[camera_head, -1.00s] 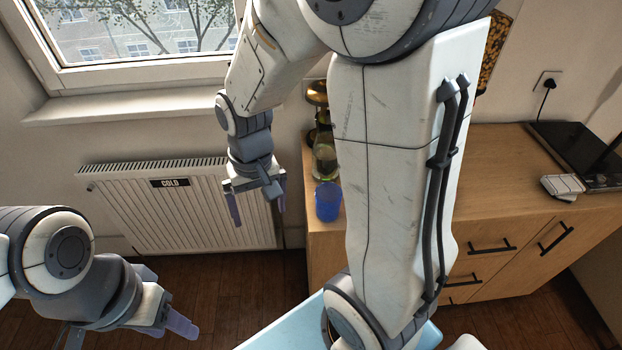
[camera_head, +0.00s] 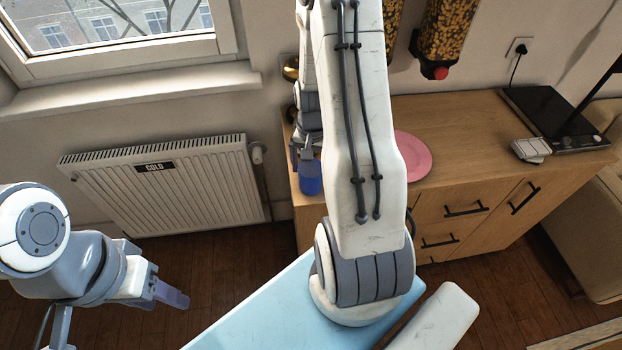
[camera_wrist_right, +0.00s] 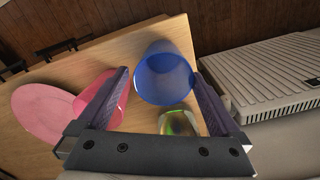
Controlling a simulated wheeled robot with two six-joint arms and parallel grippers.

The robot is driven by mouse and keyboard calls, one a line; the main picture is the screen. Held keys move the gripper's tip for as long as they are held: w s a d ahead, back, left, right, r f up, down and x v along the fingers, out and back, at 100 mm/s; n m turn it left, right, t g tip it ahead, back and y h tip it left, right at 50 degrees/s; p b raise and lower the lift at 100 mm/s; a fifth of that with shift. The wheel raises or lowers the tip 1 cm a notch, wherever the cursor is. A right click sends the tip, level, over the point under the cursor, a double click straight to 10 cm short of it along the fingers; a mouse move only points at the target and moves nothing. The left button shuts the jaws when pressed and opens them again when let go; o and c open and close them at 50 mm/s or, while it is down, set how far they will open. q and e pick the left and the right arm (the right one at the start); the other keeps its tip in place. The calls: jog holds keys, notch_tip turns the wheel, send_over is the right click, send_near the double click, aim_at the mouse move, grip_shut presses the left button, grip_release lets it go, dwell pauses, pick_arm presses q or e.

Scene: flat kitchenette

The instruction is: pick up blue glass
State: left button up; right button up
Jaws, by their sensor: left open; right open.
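The blue glass (camera_head: 311,182) stands near the left end of the wooden cabinet top. In the right wrist view the blue glass (camera_wrist_right: 165,72) shows between and beyond my two fingertips. My right gripper (camera_head: 306,158) is open right at the glass, partly hidden by my own arm; the right wrist view (camera_wrist_right: 162,88) shows nothing clamped in it. I cannot tell whether a finger touches the glass. My left gripper (camera_head: 160,292) is open and empty at the lower left, over the floor.
A pink plate (camera_head: 412,156) lies on the cabinet top (camera_head: 460,120). In the right wrist view a pink glass (camera_wrist_right: 112,112) is beside one finger and a greenish glass (camera_wrist_right: 180,122) is near the other. A radiator (camera_head: 165,190) stands left of the cabinet. A black hob (camera_head: 548,115) is far right.

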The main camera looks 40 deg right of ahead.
jog(key=shift+w+a+f+p, duration=0.1)
jog(key=shift+f+p, duration=0.15)
jog(key=shift+f, duration=0.95)
jog(key=shift+a+f+p, duration=0.1)
jog(key=shift+f+p, duration=0.15)
jog(key=shift+f, duration=0.9)
jog(key=c, duration=1.4)
jog(key=shift+r, duration=0.15)
